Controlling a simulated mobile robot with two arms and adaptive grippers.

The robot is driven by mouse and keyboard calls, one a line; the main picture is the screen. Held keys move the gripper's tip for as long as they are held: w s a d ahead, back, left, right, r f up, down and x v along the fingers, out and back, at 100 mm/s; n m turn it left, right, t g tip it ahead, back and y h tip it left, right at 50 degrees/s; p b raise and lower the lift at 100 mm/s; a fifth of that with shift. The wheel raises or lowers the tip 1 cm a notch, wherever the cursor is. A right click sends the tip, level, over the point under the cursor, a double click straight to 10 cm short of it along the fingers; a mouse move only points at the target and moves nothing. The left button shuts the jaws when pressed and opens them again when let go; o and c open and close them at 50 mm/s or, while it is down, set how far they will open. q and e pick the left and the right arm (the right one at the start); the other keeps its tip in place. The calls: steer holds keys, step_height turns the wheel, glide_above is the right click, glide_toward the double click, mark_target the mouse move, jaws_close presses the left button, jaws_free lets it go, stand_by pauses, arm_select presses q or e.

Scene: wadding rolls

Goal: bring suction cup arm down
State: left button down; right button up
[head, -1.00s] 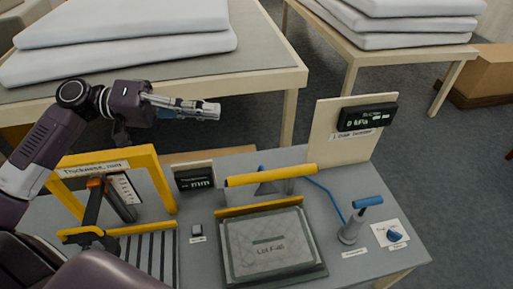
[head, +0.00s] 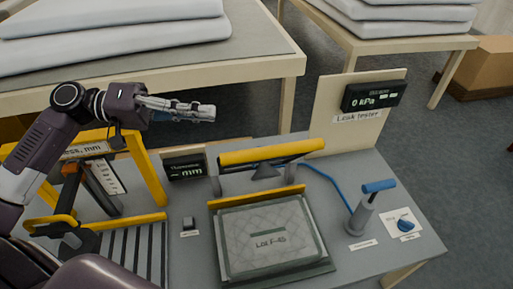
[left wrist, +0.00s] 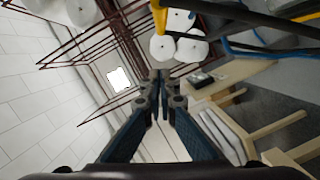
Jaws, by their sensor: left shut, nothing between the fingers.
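The suction cup arm is a yellow bar (head: 270,153) on grey posts at the back of the bench. A dark cone-shaped suction cup (head: 265,171) hangs under it. It is raised above and behind a grey quilted pad labelled "Lot F-45" (head: 262,237), which lies in a tray with a yellow back edge. My left gripper (head: 214,113) is shut and empty, in the air above and left of the bar in the picture, not touching it. Its closed fingers also show in the left wrist view (left wrist: 160,82). My right gripper is not in view.
A leak tester board (head: 351,125) with a 0 kPa display stands behind right. A blue hose (head: 332,182) runs near a hand pump (head: 361,213) with a blue handle. A yellow thickness gauge frame (head: 150,170) stands left. A table with white wadding (head: 110,30) is behind.

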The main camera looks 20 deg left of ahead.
arm_select(q)
steer(key=shift+s+d+f, duration=0.1)
steer(key=shift+f, duration=0.15)
steer(key=d+f, duration=0.2)
steer(key=d, duration=0.9)
steer(key=shift+w+d+f+p, duration=0.15)
steer(key=shift+w+f+p, duration=0.15)
steer(key=shift+p, duration=0.15)
steer(key=shift+w, duration=0.1)
stand_by(0.4)
